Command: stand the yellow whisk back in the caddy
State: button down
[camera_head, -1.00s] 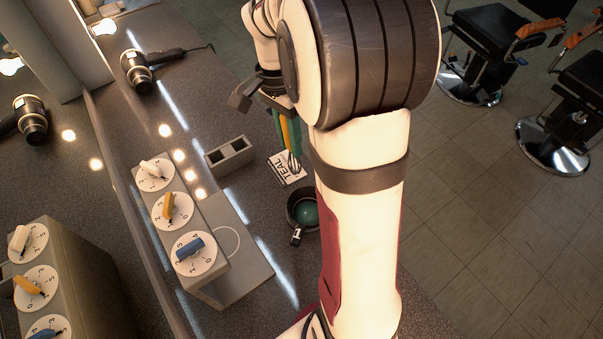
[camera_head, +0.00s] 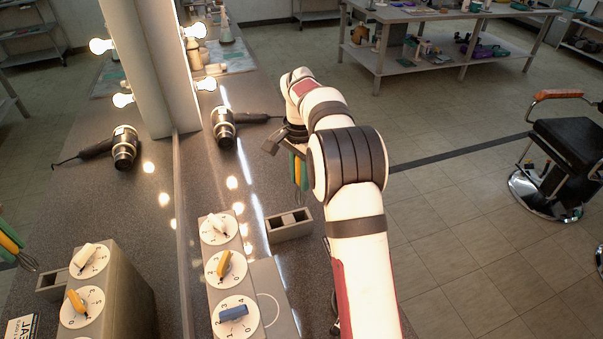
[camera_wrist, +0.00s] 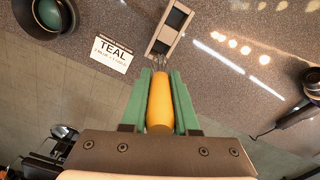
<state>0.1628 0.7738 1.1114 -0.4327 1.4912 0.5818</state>
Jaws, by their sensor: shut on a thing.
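My gripper (camera_head: 299,183) is shut on the yellow whisk. Its two green fingers are on either side of the yellow handle; it also shows in the wrist view (camera_wrist: 161,90). The whisk (camera_wrist: 160,105) has its wire end pointing away from the wrist, down in the head view. The caddy (camera_head: 291,237) is a small grey box with two square compartments. In the wrist view the caddy (camera_wrist: 154,48) is just beyond the wires, which overlap its near end. I cannot tell their height above it. In the head view the whisk is partly hidden by the fingers.
A TEAL card (camera_wrist: 112,55) and a dark bowl (camera_wrist: 48,18) lie left of the caddy in the wrist view. A dial block (camera_head: 222,262) stands left of it in the head view. A hair dryer (camera_head: 228,125) lies beyond. A mirror at left repeats things.

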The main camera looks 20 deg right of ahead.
aim_at(300, 203)
notch_tip(300, 203, down, 9)
jog(key=shift+f, duration=0.1)
dwell(0.4)
jog(key=shift+c, duration=0.6)
grip_release()
jog(key=shift+r, duration=3.55)
jog(key=shift+r, duration=0.1)
